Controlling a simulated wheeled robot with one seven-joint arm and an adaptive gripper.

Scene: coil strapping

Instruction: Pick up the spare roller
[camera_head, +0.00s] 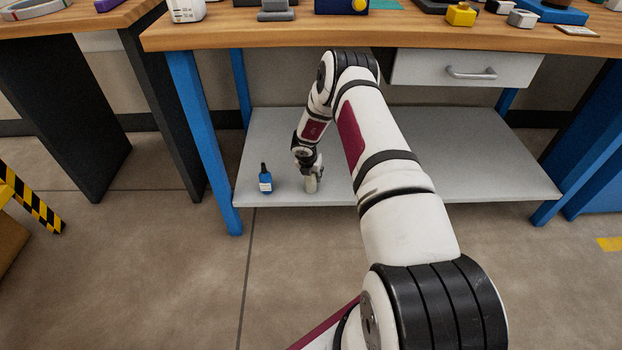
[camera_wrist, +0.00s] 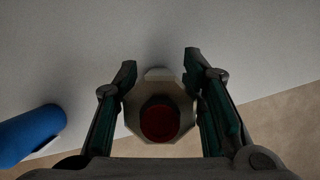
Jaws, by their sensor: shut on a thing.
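The spare roller (camera_head: 311,185) is a small pale cylinder standing upright at the front of the grey lower shelf, under my gripper (camera_head: 312,173). In the wrist view the roller (camera_wrist: 135,118) is seen end-on, with a pale many-sided rim and a dark red round centre. The two fingers of my gripper (camera_wrist: 159,68) lie on either side of it and are shut on it. The roller's lower end is at or very near the shelf surface; I cannot tell whether they touch.
A blue bottle (camera_head: 265,181) with a dark cap stands left of the roller; its blue body (camera_wrist: 32,132) shows in the wrist view. The lower shelf (camera_head: 450,160) is clear to the right. Above are the wooden bench top (camera_head: 240,36) and a drawer (camera_head: 430,70).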

